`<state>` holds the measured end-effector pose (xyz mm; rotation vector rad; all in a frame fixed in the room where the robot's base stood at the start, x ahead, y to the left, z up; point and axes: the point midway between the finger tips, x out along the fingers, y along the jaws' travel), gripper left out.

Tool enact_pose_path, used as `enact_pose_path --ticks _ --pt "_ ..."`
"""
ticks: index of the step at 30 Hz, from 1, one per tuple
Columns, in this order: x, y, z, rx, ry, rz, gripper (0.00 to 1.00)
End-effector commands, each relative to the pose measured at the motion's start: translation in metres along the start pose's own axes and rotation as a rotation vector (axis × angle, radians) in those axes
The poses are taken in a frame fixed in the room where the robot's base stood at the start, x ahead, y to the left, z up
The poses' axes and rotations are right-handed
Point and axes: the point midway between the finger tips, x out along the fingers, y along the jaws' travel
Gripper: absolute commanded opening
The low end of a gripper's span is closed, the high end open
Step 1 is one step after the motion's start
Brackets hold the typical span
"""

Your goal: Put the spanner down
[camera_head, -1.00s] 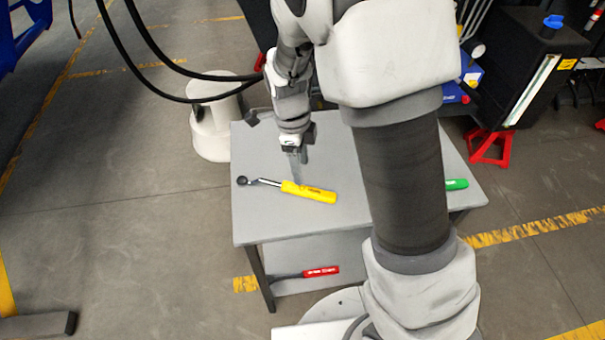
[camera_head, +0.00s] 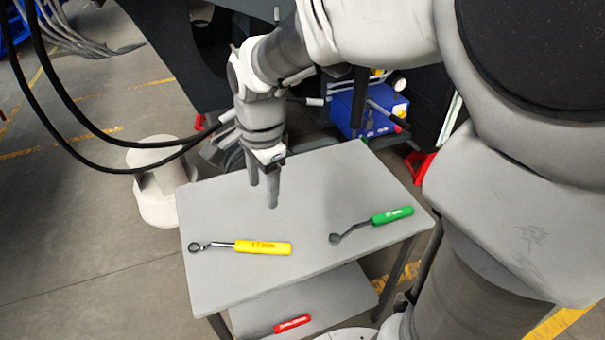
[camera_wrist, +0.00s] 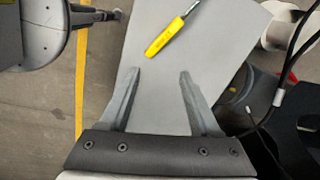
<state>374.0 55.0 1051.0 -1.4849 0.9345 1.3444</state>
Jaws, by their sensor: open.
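A yellow-handled spanner (camera_head: 250,246) lies flat on the grey table top (camera_head: 320,180), its dark ring end to the left. Its yellow handle also shows in the wrist view (camera_wrist: 165,38), beyond my fingertips, with its far end cut off by the frame edge. My gripper (camera_head: 263,195) is open and empty above the table, behind the yellow spanner and apart from it. In the wrist view my two fingers (camera_wrist: 160,75) are spread with only table surface between them. A green-handled spanner (camera_head: 385,218) lies on the right part of the table top.
A red-handled tool (camera_head: 292,324) lies on the lower shelf (camera_head: 335,297). A white round-based object (camera_head: 157,190) stands left of the table. A blue box (camera_head: 355,112) is behind it. Black cables (camera_head: 70,112) hang at the left. The table's front edge is clear.

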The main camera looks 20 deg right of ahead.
Motion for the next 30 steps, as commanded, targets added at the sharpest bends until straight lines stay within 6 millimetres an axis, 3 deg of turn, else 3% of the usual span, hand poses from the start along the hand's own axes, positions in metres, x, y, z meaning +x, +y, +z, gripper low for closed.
enact_pose_path --ticks 3,12,21,30 --pt "-0.028 0.021 -0.006 -0.21 0.008 -0.071 0.63" --pt "-0.075 0.078 -0.013 -0.76 0.135 -0.196 0.63" --pt "-0.092 0.121 -0.013 -1.168 0.307 -0.209 0.63" --pt "-0.093 0.128 -0.013 -1.248 0.341 -0.2 0.63"
